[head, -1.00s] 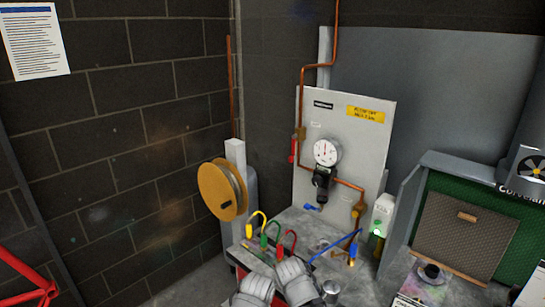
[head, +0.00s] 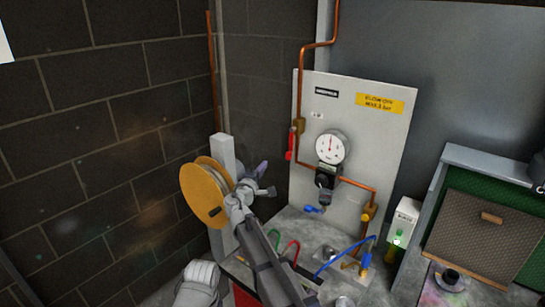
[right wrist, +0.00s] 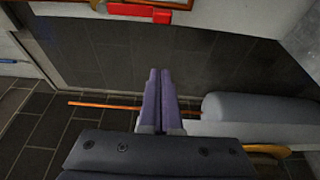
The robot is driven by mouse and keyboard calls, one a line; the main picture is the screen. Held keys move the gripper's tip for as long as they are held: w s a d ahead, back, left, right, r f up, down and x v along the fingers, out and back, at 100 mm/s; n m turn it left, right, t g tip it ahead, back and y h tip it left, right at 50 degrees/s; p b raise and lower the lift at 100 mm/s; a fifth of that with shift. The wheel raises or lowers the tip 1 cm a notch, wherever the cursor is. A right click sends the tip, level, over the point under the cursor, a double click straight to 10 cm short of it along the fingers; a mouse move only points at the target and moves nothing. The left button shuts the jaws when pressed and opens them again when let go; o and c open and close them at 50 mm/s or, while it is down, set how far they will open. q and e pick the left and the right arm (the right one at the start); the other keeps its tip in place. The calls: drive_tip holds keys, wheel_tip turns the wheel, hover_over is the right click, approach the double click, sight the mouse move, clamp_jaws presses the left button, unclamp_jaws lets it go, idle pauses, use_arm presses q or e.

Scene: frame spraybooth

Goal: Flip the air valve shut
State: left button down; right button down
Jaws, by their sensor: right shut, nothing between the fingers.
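The air valve has a red lever (head: 291,143) that hangs down alongside the vertical copper pipe, below a brass body (head: 298,125), at the left edge of the grey panel. In the right wrist view the red lever (right wrist: 135,18) lies near the top edge, ahead of the fingertips and apart from them. My right gripper (head: 262,170) is left of the panel and a little below the lever. Its purple fingers (right wrist: 159,72) are shut together with nothing between them. My left gripper is not in view.
A round gauge (head: 330,147) and a blue-handled valve (head: 314,210) are on the panel (head: 380,130), right of the red lever. Coloured hoses, including a blue one (head: 345,258), rise from the bench.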

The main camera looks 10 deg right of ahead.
sight(291, 143)
drive_tip(key=shift+s+r, duration=0.1)
drive_tip(key=x, duration=1.1)
drive_tip(key=shift+s+d, duration=0.35)
drive_tip(key=shift+s, duration=0.3)
drive_tip(key=shift+s+d, duration=0.3)
drive_tip(key=shift+s, duration=0.35)
drive_tip(key=shift+s+d, duration=0.35)
drive_tip(key=shift+s, duration=0.3)
drive_tip(key=shift+s+d, duration=0.1)
drive_tip(key=shift+s, duration=0.05)
